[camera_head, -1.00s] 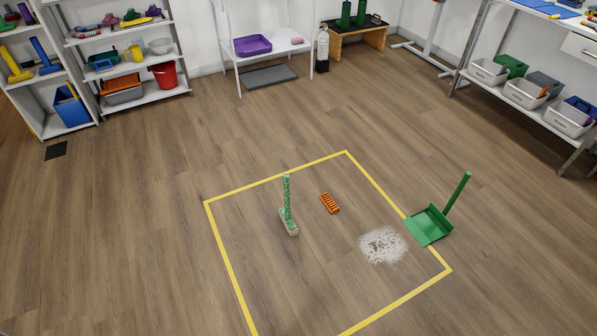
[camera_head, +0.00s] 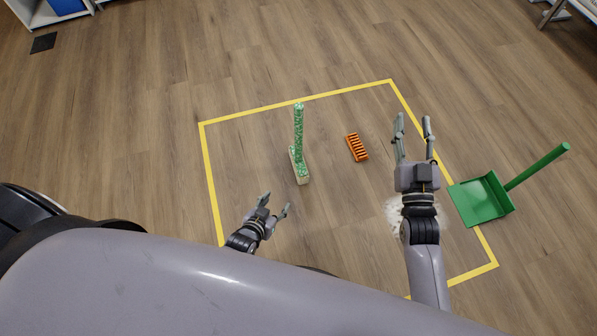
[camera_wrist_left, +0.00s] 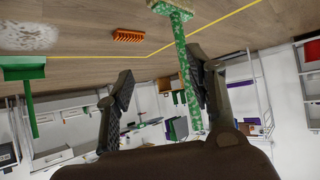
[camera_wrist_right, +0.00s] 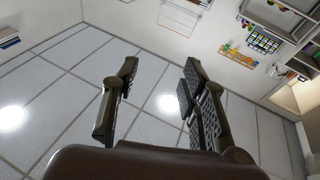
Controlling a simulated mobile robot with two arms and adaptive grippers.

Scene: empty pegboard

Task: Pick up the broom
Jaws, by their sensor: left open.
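The broom (camera_head: 299,130) stands upright on the floor inside the yellow outline, with a green speckled handle and a beige head. It also shows in the left wrist view (camera_wrist_left: 180,60), its handle lying in the picture between my fingers, close to the right one. My left gripper (camera_head: 277,204) is open and empty, apart from the broom, on its near side and a little left. My right gripper (camera_head: 414,122) is open and empty, raised to the right of the broom.
An orange brush (camera_head: 357,147) lies right of the broom. A green dustpan (camera_head: 482,199) with an upright handle sits at the outline's right edge. A white powder patch (camera_head: 393,216) is partly hidden by my right arm. Floor left of the broom is clear.

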